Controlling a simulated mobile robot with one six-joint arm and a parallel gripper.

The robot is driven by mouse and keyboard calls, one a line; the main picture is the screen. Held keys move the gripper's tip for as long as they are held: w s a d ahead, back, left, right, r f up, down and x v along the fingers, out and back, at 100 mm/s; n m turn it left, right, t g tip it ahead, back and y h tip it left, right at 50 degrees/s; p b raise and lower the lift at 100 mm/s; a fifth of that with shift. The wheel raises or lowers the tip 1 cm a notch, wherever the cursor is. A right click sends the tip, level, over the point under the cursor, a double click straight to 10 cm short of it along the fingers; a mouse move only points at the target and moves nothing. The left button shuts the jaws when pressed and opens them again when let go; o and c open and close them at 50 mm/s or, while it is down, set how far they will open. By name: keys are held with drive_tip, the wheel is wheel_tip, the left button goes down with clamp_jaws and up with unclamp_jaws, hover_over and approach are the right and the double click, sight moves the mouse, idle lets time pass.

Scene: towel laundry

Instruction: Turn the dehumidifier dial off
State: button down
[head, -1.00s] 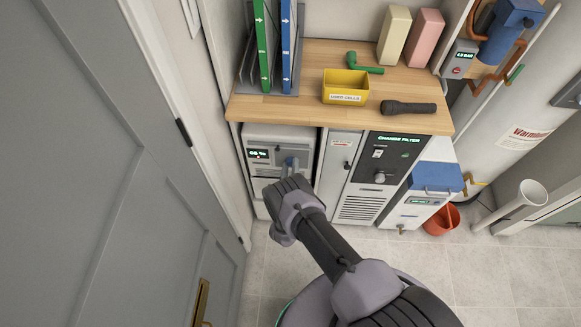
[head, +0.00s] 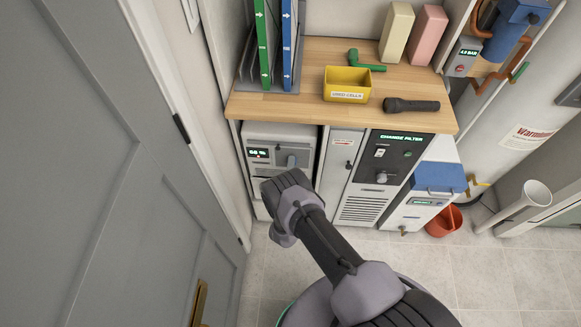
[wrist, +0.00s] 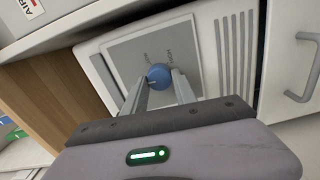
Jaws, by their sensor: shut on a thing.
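The dehumidifier (head: 255,132) appears to be the white unit with a small lit percent display at the left under the counter. Its dial (head: 291,160) shows just above my gripper (head: 284,172) in the head view. My gripper (wrist: 160,80) is shut on the dial, one finger on each side. The fingers partly cover the panel below the knob.
A dark panel with a knob (head: 381,177) and a "CHANGE FILTER" display stands to the right. A wooden counter (head: 300,107) overhangs the units and carries a yellow bin (head: 347,84) and a flashlight (head: 411,105). A grey door (head: 90,150) fills the left side.

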drive_tip(key=shift+f+n, duration=0.1)
drive_tip(key=shift+n, duration=0.4)
drive_tip(key=c, duration=1)
unclamp_jaws()
drive_tip(key=s+p, duration=0.5)
drive_tip(key=s, duration=1.2)
drive_tip(key=shift+s+a, duration=0.25)
